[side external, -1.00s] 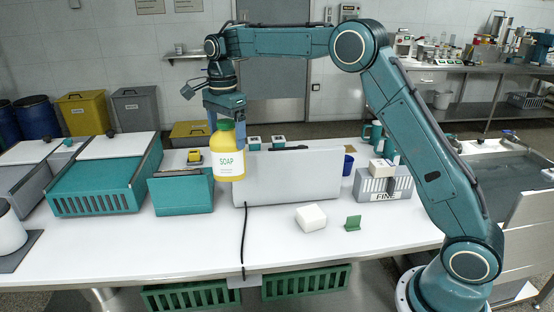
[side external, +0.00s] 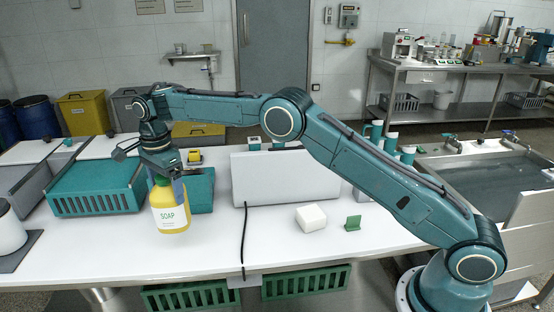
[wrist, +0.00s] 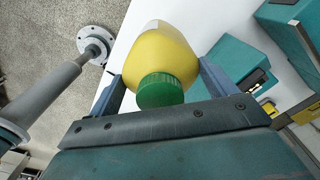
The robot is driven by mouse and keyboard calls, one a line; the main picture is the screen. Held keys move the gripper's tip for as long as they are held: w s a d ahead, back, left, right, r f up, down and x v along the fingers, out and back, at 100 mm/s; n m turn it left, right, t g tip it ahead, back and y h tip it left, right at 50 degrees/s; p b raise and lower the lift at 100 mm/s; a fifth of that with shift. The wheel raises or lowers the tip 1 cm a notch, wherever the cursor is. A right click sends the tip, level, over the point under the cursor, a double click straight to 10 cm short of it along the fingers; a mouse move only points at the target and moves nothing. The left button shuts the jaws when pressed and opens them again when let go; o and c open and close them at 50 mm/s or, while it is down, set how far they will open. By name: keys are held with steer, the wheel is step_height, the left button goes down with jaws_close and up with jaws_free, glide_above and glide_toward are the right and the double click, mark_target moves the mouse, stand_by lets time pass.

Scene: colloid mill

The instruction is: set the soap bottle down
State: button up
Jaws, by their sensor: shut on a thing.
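The soap bottle (side external: 170,213) is yellow with a white SOAP label. It is upright, over the white table (side external: 130,246) in front of a teal box, close to or on the table top; I cannot tell if its base touches. My gripper (side external: 166,184) is shut on the bottle near its top. In the wrist view the green cap (wrist: 160,90) and yellow shoulder of the bottle (wrist: 160,52) show between the two blue fingers (wrist: 165,90). The bottle's base is hidden in the wrist view.
The teal box (side external: 202,190) stands just behind the bottle. A teal crate (side external: 95,190) is to the left. A grey-white panel (side external: 285,180), a white block (side external: 311,217) and a small green piece (side external: 352,223) are to the right. A black cable (side external: 243,235) crosses the table. The front left table is clear.

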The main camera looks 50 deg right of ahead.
mark_target(172, 211)
steer(key=shift+f, duration=3.9)
steer(key=o, duration=1.8)
steer(key=shift+f, duration=0.2)
steer(key=shift+r, duration=0.1)
